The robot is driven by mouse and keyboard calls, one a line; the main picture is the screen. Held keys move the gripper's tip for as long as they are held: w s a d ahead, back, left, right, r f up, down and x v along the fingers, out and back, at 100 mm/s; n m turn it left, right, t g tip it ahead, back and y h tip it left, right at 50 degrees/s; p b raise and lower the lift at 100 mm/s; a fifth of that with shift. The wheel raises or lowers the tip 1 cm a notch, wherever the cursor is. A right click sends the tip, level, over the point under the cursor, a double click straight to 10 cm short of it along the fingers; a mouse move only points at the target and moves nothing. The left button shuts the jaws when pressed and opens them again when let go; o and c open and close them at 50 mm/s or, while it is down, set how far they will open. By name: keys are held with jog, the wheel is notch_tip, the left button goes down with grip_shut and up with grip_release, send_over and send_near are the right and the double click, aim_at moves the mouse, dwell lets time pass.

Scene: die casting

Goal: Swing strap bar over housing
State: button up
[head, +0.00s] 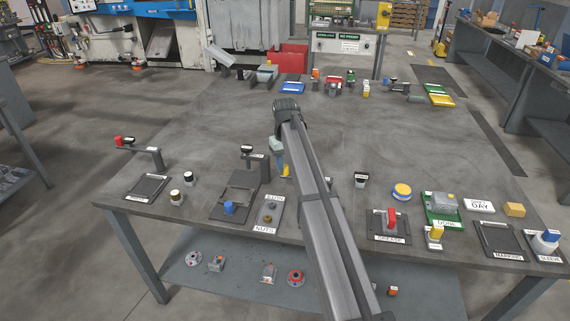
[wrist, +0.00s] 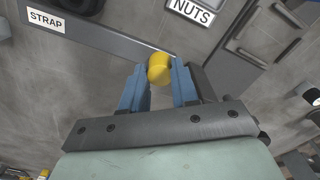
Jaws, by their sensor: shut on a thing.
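The strap bar (wrist: 110,45), a long dark grey bar with a white STRAP label, crosses the upper left of the wrist view. A yellow knob (wrist: 158,68) at its end is between the blue fingers of my gripper (wrist: 158,82), which is shut on it. In the head view my gripper (head: 281,160) is low over the table, partly hidden by my arm, with the yellow knob (head: 286,170) beside it. A black-topped post (head: 247,150) stands at the bar's left end, behind a dark fixture plate (head: 240,183). I cannot clearly make out the housing.
The NUTS tray (head: 276,208) lies in front of my gripper; its label shows in the wrist view (wrist: 195,9). A blue knob (head: 229,207) stands at the fixture's front. A black-topped jar (head: 361,180) and the GREASE fixture (head: 376,228) are to the right. The table's middle is clear.

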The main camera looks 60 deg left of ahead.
grip_shut()
jog(key=shift+s, duration=0.1)
jog(key=s+d+n, duration=0.4)
jog(key=d+n, duration=0.5)
jog(key=d, duration=0.2)
jog(key=w+d+n, duration=0.4)
jog(key=d+n, duration=0.5)
jog(key=d, duration=0.1)
jog(key=shift+w, duration=0.25)
dwell(0.3)
jog(key=o, duration=0.9)
grip_release()
